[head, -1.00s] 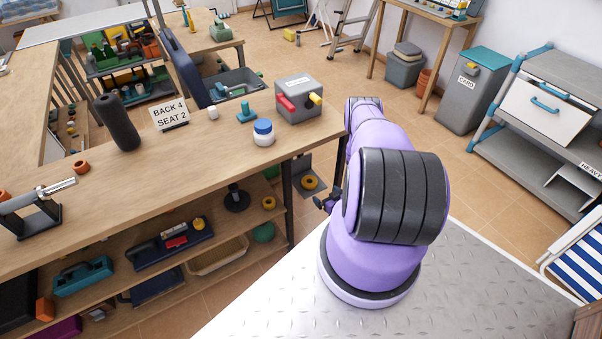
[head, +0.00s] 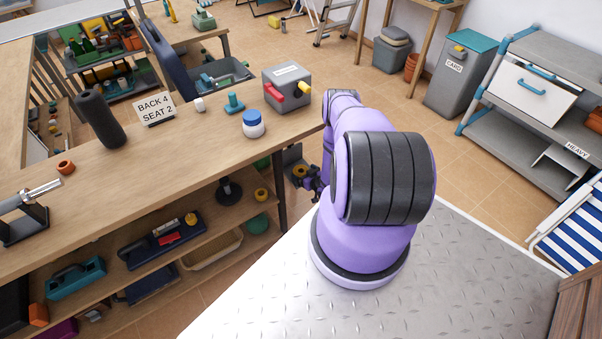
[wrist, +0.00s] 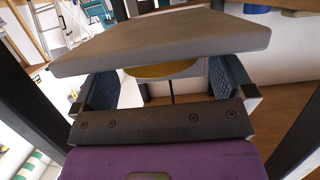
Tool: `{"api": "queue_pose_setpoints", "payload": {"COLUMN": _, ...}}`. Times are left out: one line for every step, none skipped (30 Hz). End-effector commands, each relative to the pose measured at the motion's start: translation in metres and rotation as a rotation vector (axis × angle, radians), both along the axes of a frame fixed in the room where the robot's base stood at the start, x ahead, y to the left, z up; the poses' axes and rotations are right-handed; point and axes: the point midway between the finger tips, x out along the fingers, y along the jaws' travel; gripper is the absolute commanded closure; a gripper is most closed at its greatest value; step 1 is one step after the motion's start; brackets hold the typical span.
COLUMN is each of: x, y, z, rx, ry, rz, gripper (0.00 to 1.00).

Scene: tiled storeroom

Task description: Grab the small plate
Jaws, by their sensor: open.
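A yellow round disc with a dark centre (head: 300,170), which looks like the small plate, shows on a grey panel (head: 292,157) beside the bench's right end in the head view. In the wrist view a yellow disc (wrist: 165,70) shows partly behind a grey slab (wrist: 165,42), between my finger pads. My gripper (head: 313,184) is small and dark in the head view, just right of and below the disc. In the wrist view my gripper (wrist: 164,90) has its blue-padded fingers wide apart, with nothing clamped. Contact with the disc cannot be told.
The wooden bench (head: 180,145) fills the left, with a grey box (head: 287,90), a blue-lidded jar (head: 253,125) and a sign (head: 154,108) on it. Shelves below hold tools and another yellow piece (head: 261,195). Tiled floor is open at the right, before a grey cabinet (head: 520,140).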

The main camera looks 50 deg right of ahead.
Motion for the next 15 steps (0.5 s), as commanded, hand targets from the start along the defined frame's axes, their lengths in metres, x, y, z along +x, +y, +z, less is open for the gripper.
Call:
{"api": "queue_pose_setpoints", "payload": {"x": 0.0054, "y": -0.0011, "z": -0.0017, "rx": -0.001, "ry": -0.001, "rz": 0.000, "gripper": 0.00}}
{"api": "queue_pose_setpoints", "payload": {"x": 0.0077, "y": -0.0015, "z": -0.0025, "rx": 0.000, "ry": 0.000, "rz": 0.000, "gripper": 0.00}}
{"api": "queue_pose_setpoints", "payload": {"x": 0.0102, "y": -0.0022, "z": -0.0032, "rx": 0.000, "ry": 0.000, "rz": 0.000, "gripper": 0.00}}
{"api": "queue_pose_setpoints", "payload": {"x": 0.0115, "y": -0.0026, "z": -0.0035, "rx": 0.000, "ry": -0.001, "rz": 0.000, "gripper": 0.00}}
{"api": "queue_pose_setpoints", "payload": {"x": 0.0123, "y": -0.0026, "z": -0.0038, "rx": 0.000, "ry": -0.001, "rz": 0.000, "gripper": 0.00}}
{"api": "queue_pose_setpoints", "payload": {"x": 0.0127, "y": -0.0027, "z": -0.0040, "rx": 0.001, "ry": 0.000, "rz": 0.000, "gripper": 0.00}}
{"api": "queue_pose_setpoints", "payload": {"x": 0.0128, "y": -0.0028, "z": -0.0040, "rx": 0.001, "ry": 0.000, "rz": 0.000, "gripper": 0.00}}
{"api": "queue_pose_setpoints", "payload": {"x": 0.0128, "y": -0.0028, "z": -0.0040, "rx": 0.001, "ry": 0.000, "rz": 0.000, "gripper": 0.00}}
{"api": "queue_pose_setpoints", "payload": {"x": 0.0127, "y": -0.0027, "z": -0.0040, "rx": 0.001, "ry": 0.000, "rz": 0.000, "gripper": 0.00}}
{"api": "queue_pose_setpoints", "payload": {"x": 0.0127, "y": -0.0027, "z": -0.0040, "rx": 0.001, "ry": 0.000, "rz": 0.000, "gripper": 0.00}}
{"api": "queue_pose_setpoints", "payload": {"x": 0.0126, "y": -0.0027, "z": -0.0040, "rx": 0.001, "ry": 0.000, "rz": 0.000, "gripper": 0.00}}
{"api": "queue_pose_setpoints", "payload": {"x": 0.0126, "y": -0.0027, "z": -0.0040, "rx": 0.001, "ry": 0.000, "rz": 0.000, "gripper": 0.05}}
{"api": "queue_pose_setpoints", "payload": {"x": 0.0126, "y": -0.0027, "z": -0.0040, "rx": 0.001, "ry": 0.000, "rz": 0.000, "gripper": 0.11}}
{"api": "queue_pose_setpoints", "payload": {"x": 0.0126, "y": -0.0027, "z": -0.0040, "rx": 0.001, "ry": 0.000, "rz": 0.000, "gripper": 0.18}}
{"api": "queue_pose_setpoints", "payload": {"x": 0.0125, "y": -0.0027, "z": -0.0040, "rx": 0.001, "ry": 0.000, "rz": 0.000, "gripper": 0.28}}
